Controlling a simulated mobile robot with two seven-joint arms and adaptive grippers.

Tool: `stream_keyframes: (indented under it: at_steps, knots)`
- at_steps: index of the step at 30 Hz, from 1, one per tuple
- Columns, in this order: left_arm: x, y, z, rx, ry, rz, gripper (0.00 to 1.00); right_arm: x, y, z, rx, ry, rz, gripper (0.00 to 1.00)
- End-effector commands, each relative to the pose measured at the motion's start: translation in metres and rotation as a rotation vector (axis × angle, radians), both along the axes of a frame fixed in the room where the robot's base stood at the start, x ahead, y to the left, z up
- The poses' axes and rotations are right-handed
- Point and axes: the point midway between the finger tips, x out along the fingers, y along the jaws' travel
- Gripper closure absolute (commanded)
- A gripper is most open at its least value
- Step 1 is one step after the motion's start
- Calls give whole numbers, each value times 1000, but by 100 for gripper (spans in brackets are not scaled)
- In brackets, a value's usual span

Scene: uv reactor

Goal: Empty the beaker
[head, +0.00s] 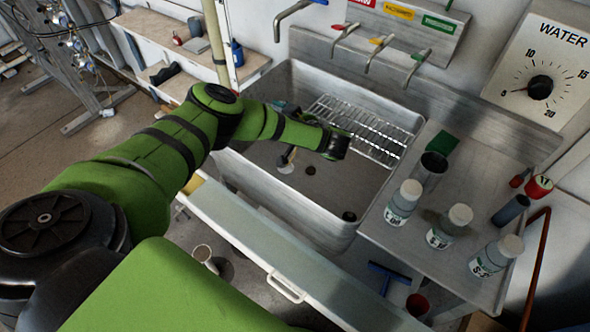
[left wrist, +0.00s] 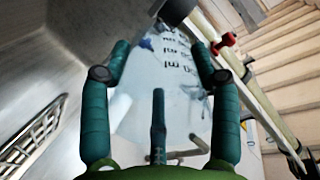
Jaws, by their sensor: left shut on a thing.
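My left arm reaches in from the left over the grey metal sink (head: 340,190). My left gripper (left wrist: 160,60) is shut around a clear glass beaker (left wrist: 180,100) with dark printed volume markings. In the head view the gripper is mostly hidden by my own arm, and a small pale piece below the forearm is too small to tell. I cannot make out the beaker's contents. My right gripper is in neither view.
A wire rack (head: 370,130) lies across the back of the sink. Taps (head: 382,50) overhang its back edge. White-capped bottles (head: 440,228) and a dark container (head: 430,170) stand on the right counter. A mug (head: 203,255) is below, left of the sink. The sink's front floor is largely clear.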

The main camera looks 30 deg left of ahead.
Motion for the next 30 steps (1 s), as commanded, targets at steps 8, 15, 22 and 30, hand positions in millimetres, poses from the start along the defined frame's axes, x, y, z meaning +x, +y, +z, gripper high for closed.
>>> stream_keyframes:
  at_steps: [8, 15, 22, 30]
  knots:
    - [-2, -9, 4, 68, -19, 0, 72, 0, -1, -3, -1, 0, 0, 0]
    - [-3, -17, 6, 127, -30, -2, 72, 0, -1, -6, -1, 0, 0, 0]
    - [-4, -20, 15, 183, -45, 0, 72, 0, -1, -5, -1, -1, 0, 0]
    - [-4, -22, 24, 249, -59, 0, 72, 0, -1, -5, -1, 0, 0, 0]
